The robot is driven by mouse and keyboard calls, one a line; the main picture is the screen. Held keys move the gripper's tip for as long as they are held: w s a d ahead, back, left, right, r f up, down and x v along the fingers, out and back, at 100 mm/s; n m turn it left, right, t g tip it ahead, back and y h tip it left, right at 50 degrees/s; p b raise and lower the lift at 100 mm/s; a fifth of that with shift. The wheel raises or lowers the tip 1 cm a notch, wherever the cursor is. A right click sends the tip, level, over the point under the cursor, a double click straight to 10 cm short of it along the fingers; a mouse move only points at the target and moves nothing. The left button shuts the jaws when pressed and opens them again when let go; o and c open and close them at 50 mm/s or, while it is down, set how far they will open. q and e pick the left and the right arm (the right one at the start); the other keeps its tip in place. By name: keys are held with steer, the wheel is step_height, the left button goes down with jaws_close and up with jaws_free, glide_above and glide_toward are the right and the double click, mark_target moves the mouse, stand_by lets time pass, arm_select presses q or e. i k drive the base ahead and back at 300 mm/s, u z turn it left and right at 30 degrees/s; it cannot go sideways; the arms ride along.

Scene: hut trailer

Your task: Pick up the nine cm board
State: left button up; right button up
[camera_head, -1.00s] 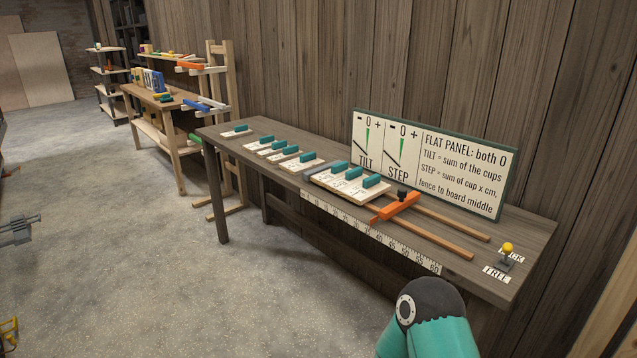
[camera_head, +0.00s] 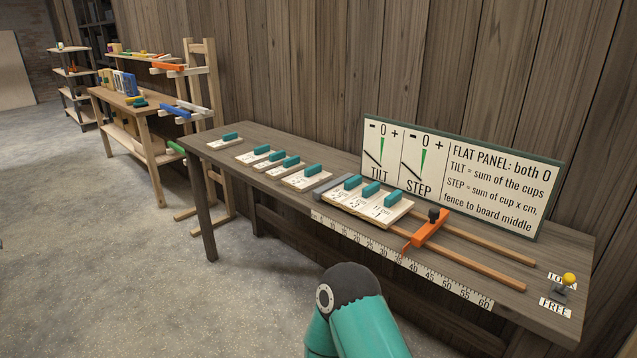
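Several pale boards with teal handles lie on the dark wooden table (camera_head: 345,228). One board (camera_head: 222,145) lies alone at the far left end. A close group (camera_head: 262,159) of boards comes after it, then a wider board (camera_head: 306,183). More boards (camera_head: 383,214) sit side by side between a grey block (camera_head: 333,187) and an orange clamp (camera_head: 428,231) on wooden rails. The print on the boards is too small to tell which is nine cm wide. A teal link of my arm shows at the bottom centre. Neither gripper can be made out.
A sign (camera_head: 455,175) with TILT and STEP dials stands at the table's back. A ruler strip (camera_head: 400,262) runs along the front edge. A yellow-knobbed lever (camera_head: 566,283) is at the right end. A wooden rack (camera_head: 205,130) stands beyond the left end. The floor in front is clear.

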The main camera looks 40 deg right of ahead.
mark_target(352, 187)
steer(key=z, duration=0.2)
steer(key=i, duration=1.15)
steer(key=z, duration=1.05)
steer(key=i, duration=0.55)
steer(key=z, duration=0.3)
steer(key=k, duration=0.95)
steer(key=z, duration=0.2)
steer(key=i, duration=0.9)
steer(key=u, duration=0.1)
